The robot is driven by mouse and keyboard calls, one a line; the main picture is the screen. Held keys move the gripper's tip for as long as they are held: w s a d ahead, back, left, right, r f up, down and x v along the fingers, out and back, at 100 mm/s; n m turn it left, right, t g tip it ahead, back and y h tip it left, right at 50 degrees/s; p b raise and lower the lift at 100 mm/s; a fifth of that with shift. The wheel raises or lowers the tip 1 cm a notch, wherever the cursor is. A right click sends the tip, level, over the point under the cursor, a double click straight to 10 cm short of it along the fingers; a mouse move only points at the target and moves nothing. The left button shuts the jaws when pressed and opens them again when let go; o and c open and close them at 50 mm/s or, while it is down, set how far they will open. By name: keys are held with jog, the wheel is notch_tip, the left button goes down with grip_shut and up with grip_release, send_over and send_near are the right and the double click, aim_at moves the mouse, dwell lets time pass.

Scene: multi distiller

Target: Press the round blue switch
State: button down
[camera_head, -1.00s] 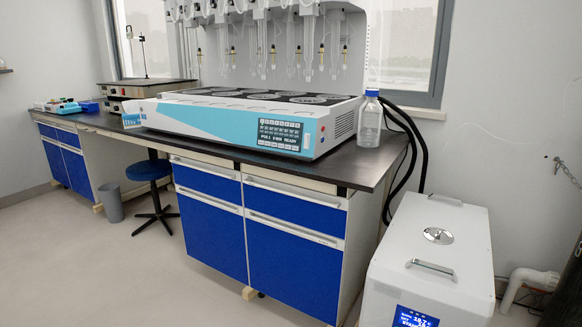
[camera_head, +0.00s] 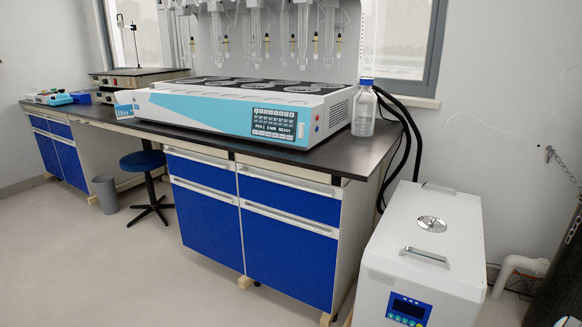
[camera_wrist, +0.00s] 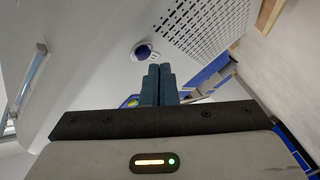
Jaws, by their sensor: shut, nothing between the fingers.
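In the wrist view, a round dark blue switch (camera_wrist: 145,51) with a pale rim sits on a white housing face (camera_wrist: 95,55). My gripper (camera_wrist: 160,68) is shut and empty. Its fingertips appear just below and slightly right of the switch in the picture; whether they touch it I cannot tell. A blue panel with a bit of green (camera_wrist: 131,101) shows partly behind the fingers. The head view shows a white box unit (camera_head: 420,255) with a lit blue display (camera_head: 408,310) at lower right; my gripper and the round switch are not visible there.
A perforated vent (camera_wrist: 205,30) lies right of the switch, and a bar handle (camera_wrist: 30,82) is at left. In the head view, the distiller (camera_head: 230,110) and a clear bottle (camera_head: 364,112) stand on the dark bench (camera_head: 355,158). Black hoses (camera_head: 405,130) run down behind the white unit.

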jog(key=shift+s+a+p, duration=0.25)
jog(key=shift+s+a, duration=0.25)
jog(key=shift+s, duration=0.35)
jog(key=shift+s+a+p, duration=0.2)
jog(key=shift+s+a, duration=0.35)
jog(key=shift+s, duration=0.3)
jog(key=shift+s+a+p, duration=0.25)
jog(key=shift+s+a, duration=0.25)
jog(key=shift+s, duration=0.35)
jog(key=shift+r, duration=0.1)
